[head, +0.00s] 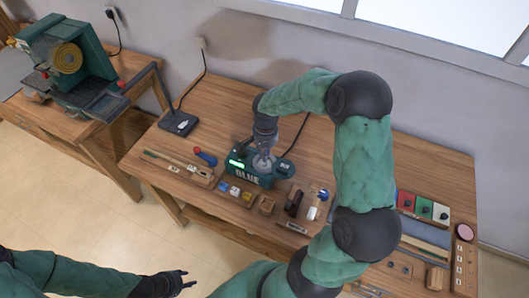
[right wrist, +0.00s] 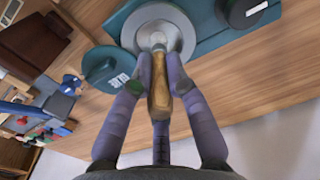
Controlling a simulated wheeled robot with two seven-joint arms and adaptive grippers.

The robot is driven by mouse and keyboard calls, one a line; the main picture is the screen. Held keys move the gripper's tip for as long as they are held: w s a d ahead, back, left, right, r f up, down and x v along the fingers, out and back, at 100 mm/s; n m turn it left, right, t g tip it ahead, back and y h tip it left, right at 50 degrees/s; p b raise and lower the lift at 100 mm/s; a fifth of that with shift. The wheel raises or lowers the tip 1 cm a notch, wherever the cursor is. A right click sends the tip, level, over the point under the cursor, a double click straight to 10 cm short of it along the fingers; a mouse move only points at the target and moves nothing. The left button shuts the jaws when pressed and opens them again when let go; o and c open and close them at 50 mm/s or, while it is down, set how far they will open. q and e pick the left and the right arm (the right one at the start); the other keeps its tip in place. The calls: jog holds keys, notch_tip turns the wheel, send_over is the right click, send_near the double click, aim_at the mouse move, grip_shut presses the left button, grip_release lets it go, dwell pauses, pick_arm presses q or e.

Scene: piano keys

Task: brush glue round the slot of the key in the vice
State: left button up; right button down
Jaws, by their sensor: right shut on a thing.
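The green glue pot (head: 246,178), marked GLUE and with a lit green display, stands on the bench. My right gripper (head: 263,160) is over its round top. In the right wrist view the gripper (right wrist: 160,85) is shut on the wooden handle of the brush (right wrist: 158,98). The handle points down to the pot's grey metal top (right wrist: 180,38); the bristles are hidden. A small vice (head: 318,205) with a pale piece at its top seems to stand right of the pot; the key and its slot are too small to make out.
A round green lid (right wrist: 108,68) lies beside the pot. Small blocks (head: 235,192) and a wooden tray (head: 200,175) lie along the bench front. Red, green and white boxes (head: 423,208) stand at the right. A green machine (head: 65,65) stands on another table at the left.

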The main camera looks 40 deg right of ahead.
jog(key=shift+r+p, duration=1.7)
jog(key=shift+r, duration=1.15)
